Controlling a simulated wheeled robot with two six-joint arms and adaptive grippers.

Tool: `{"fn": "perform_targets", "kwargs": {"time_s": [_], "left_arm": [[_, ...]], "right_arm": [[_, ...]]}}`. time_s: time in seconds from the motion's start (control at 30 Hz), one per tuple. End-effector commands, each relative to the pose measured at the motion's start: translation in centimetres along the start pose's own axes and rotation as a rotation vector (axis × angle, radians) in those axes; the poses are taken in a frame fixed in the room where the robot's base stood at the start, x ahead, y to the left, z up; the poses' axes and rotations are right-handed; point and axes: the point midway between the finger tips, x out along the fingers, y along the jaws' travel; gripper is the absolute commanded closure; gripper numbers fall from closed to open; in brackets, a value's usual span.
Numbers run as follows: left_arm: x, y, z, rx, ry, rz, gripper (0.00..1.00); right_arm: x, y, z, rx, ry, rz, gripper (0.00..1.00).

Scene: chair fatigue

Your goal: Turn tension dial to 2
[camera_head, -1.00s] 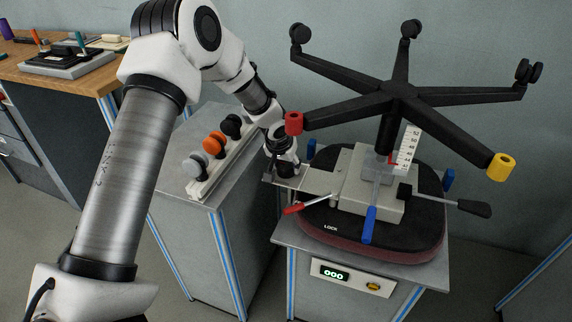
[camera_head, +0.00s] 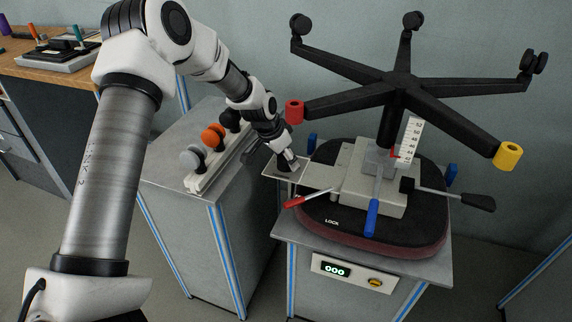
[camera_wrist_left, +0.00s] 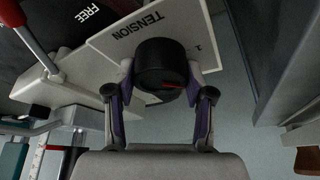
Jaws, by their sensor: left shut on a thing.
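The tension dial (camera_wrist_left: 160,62) is a black round knob on a pale plate (camera_wrist_left: 110,45) lettered TENSION, in the left wrist view. A red mark (camera_wrist_left: 163,86) shows on its near side. A small printed mark (camera_wrist_left: 197,47) sits on the plate right of the dial, too small to read surely. My left gripper (camera_wrist_left: 161,78) is shut on the dial, one finger on each side. In the head view my left gripper (camera_head: 288,160) is at the plate (camera_head: 283,169) on the left of the upturned chair mechanism (camera_head: 372,185), and it hides the dial. My right gripper is not in view.
The chair base (camera_head: 405,90) with casters stands above the mechanism. A red-tipped lever (camera_head: 305,199), a blue handle (camera_head: 371,218) and a black lever (camera_head: 478,201) stick out around it. A stand with knobs (camera_head: 213,137) is at left. The stand's display (camera_head: 335,270) reads 000.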

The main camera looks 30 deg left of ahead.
Motion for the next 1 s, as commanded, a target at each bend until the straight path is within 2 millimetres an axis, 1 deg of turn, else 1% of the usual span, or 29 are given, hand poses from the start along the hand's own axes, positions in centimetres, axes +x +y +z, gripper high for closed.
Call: {"fn": "perform_targets", "kwargs": {"time_s": [0.03, 0.2, 0.4, 0.8, 0.83, 0.87, 0.9, 1.0], "left_arm": [[0.5, 0.0, 0.2, 0.025, 0.001, 0.01, 0.82], [0.3, 0.0, 0.1, 0.099, 0.0, 0.04, 0.82], [0.2, 0.0, 0.1, 0.141, -0.002, 0.057, 0.82], [0.1, 0.0, 0.1, 0.147, -0.003, 0.06, 0.82], [0.1, 0.0, 0.1, 0.146, -0.003, 0.06, 0.36], [0.1, 0.0, 0.1, 0.146, -0.003, 0.059, 0.26], [0.1, 0.0, 0.1, 0.146, -0.003, 0.059, 0.22], [0.1, 0.0, 0.1, 0.146, -0.003, 0.059, 0.22]], "right_arm": [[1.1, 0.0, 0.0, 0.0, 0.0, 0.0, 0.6], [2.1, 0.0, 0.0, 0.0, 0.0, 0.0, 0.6], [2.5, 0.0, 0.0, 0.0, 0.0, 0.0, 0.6], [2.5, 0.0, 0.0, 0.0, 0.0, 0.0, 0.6], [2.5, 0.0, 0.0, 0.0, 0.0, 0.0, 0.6], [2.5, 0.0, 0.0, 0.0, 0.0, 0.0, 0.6], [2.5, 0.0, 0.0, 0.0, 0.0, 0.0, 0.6], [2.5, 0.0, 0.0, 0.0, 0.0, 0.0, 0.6]]}}
